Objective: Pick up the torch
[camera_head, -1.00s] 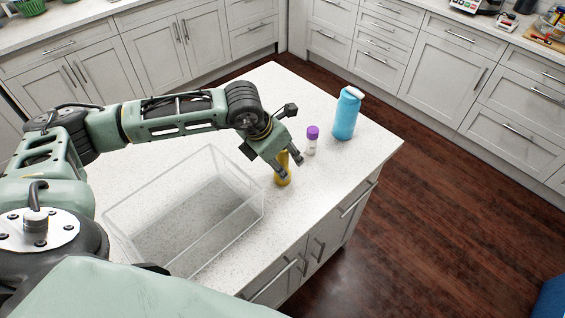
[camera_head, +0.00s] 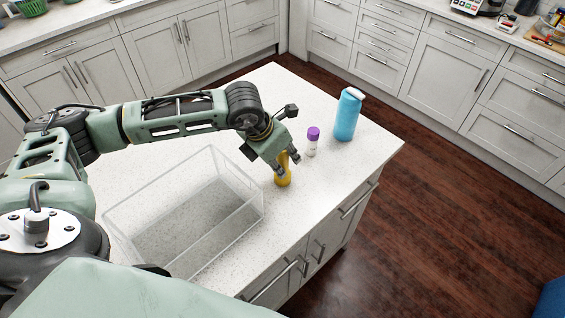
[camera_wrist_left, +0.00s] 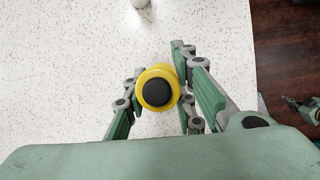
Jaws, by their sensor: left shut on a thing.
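The torch (camera_head: 283,175) is a yellow cylinder standing upright on the white island top, right of the clear bin. In the left wrist view the torch (camera_wrist_left: 150,74) shows end-on, a yellow ring around a black round end. My left gripper (camera_head: 287,164) comes down over it from above and is shut on it. In the left wrist view the fingers of my left gripper (camera_wrist_left: 158,92) lie on both sides of the torch. The fingers hide part of its upper body in the head view.
A clear open bin (camera_head: 240,215) stands left of the torch on the island (camera_head: 255,88). A small purple-capped bottle (camera_head: 312,142) and a blue bottle (camera_head: 346,116) stand to its right. The island's front edge is close to the torch.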

